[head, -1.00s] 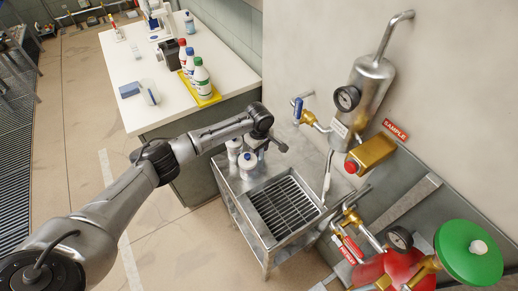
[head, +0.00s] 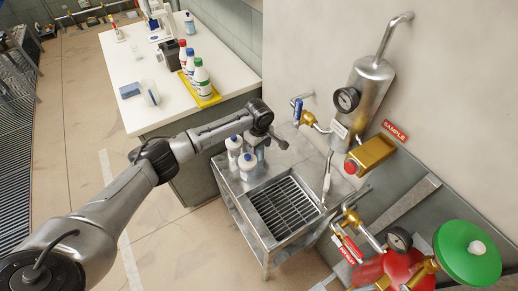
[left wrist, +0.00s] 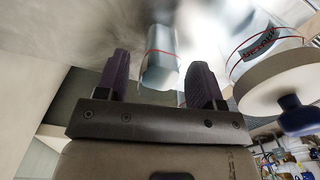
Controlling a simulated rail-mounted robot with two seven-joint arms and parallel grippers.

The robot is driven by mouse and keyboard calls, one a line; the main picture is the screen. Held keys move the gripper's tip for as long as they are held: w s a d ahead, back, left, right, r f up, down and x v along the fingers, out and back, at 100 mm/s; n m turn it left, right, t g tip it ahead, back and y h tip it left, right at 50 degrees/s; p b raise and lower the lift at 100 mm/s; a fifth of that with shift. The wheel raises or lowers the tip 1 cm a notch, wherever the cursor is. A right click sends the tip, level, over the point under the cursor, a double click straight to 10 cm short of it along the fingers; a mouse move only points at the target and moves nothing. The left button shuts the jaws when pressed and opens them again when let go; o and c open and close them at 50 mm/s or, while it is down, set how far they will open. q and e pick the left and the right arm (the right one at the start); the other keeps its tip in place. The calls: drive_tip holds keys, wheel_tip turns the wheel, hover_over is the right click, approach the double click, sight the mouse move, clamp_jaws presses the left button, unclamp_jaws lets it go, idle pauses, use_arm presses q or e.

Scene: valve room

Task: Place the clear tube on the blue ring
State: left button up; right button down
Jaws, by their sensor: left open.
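My left gripper (head: 268,141) is open above the left back part of the steel cart. In the left wrist view a translucent grey-blue cylinder with a thin red line (left wrist: 161,58) shows between the two dark fingers, with a gap on both sides; it looks like the clear tube. In the head view a small pale piece below the gripper (head: 260,154) may be the same thing, mostly hidden. I cannot make out the blue ring in either view. My right gripper is not in view.
Two white containers (head: 234,146) stand on the cart (head: 283,247), close to my gripper. A large round-lidded one with a blue knob (left wrist: 298,118) shows right of the fingers in the wrist view. The sink grate (head: 288,207), wall pipes and gauge (head: 347,99) lie to the right.

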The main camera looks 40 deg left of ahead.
use_arm(q)
wheel_tip(320, 180, up, 9)
drive_tip(key=p, duration=0.1)
drive_tip(key=shift+o, duration=0.4)
drive_tip(key=shift+r, duration=0.75)
drive_tip(key=shift+p, duration=0.3)
